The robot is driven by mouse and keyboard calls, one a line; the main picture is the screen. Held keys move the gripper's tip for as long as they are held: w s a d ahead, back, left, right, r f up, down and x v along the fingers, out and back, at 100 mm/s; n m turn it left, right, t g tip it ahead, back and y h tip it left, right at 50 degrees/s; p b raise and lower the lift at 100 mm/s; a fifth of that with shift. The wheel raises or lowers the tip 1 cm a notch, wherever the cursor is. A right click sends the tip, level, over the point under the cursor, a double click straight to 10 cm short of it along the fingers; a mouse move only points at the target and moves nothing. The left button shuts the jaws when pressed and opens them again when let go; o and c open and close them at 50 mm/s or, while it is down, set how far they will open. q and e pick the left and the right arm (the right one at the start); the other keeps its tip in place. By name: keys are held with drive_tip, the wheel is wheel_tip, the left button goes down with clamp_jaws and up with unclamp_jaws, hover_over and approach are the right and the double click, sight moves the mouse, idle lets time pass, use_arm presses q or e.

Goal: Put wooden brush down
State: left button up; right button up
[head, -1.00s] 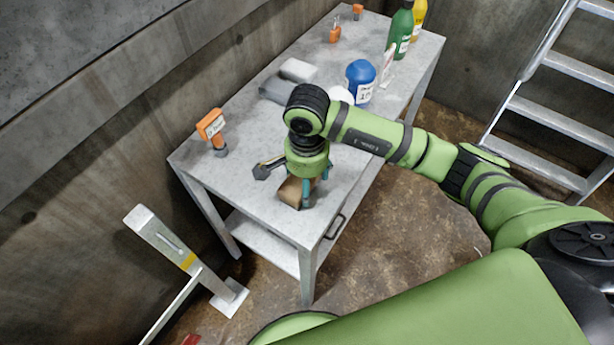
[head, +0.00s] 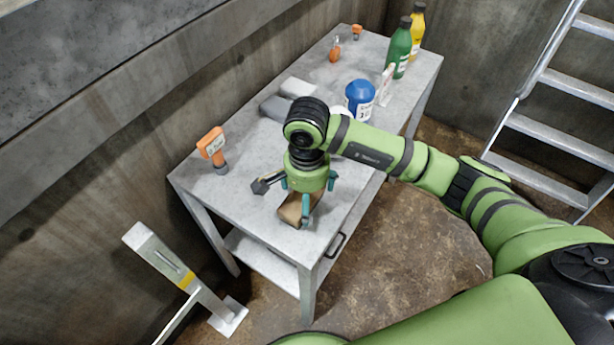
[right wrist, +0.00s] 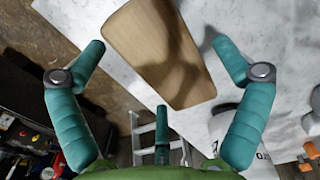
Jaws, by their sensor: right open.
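The wooden brush (head: 291,211) lies on the grey metal table (head: 235,198) near its front end. My right gripper (head: 307,205) is over the brush with its teal fingers spread. In the right wrist view the brush's flat wooden face (right wrist: 160,55) shows between the two spread fingertips, with a visible gap on each side. The brush's underside is hidden. My left gripper is not in view.
A dark-headed tool (head: 265,184) lies just left of the gripper. An orange-handled tool (head: 212,150) stands at the left edge. A blue container (head: 360,97), grey blocks (head: 290,97) and green bottle (head: 400,48) stand farther back. A ladder (head: 560,110) is at right.

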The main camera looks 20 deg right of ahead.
wheel_tip(320, 180, up, 11)
drive_tip(key=b, duration=0.1)
drive_tip(key=shift+f, duration=0.15)
idle(0.5)
